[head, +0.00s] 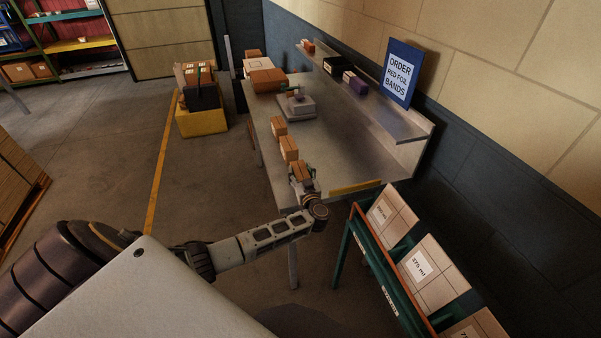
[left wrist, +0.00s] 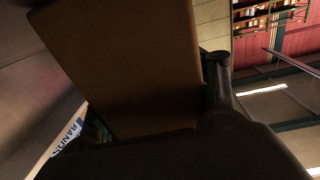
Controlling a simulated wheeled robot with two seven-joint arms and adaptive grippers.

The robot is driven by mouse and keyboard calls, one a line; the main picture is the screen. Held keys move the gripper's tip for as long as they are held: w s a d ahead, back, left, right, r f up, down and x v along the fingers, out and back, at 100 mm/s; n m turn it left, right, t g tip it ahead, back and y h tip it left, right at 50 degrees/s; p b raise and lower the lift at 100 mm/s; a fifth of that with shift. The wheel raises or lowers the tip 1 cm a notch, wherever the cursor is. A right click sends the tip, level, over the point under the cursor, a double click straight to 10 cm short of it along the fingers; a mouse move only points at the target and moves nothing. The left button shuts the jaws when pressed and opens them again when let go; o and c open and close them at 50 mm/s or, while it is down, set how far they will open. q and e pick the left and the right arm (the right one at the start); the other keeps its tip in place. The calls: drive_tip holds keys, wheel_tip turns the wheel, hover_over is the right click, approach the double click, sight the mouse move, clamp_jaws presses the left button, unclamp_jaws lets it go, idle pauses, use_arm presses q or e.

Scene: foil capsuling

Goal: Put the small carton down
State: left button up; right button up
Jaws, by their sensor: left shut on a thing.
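The small carton (head: 297,171) is a brown box at the near end of the metal table (head: 335,140). My left gripper (head: 301,182) is shut on the small carton. The carton (left wrist: 125,60) fills much of the left wrist view, with a dark finger (left wrist: 217,85) at its right side. I cannot tell whether the carton's underside touches the table. My right gripper is in neither view.
Two similar cartons, a nearer one (head: 289,148) and a farther one (head: 279,126), stand in line behind it. A scale-like device (head: 296,107) sits farther back. A blue sign (head: 398,73) stands on the raised shelf (head: 375,100). A green rack (head: 372,262) of large boxes is at the right.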

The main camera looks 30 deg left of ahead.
use_arm(q)
drive_tip(key=o, duration=1.3)
drive_tip(key=shift+c, duration=0.2)
drive_tip(key=shift+f, duration=0.1)
drive_tip(key=shift+f+b, duration=0.1)
drive_tip(key=shift+b, duration=0.7)
drive_tip(key=v, duration=1.3)
drive_tip(key=shift+d+r+b, duration=0.35)
drive_tip(key=shift+d+r, duration=0.05)
drive_tip(key=shift+d, duration=0.05)
drive_tip(key=shift+s+f, duration=0.1)
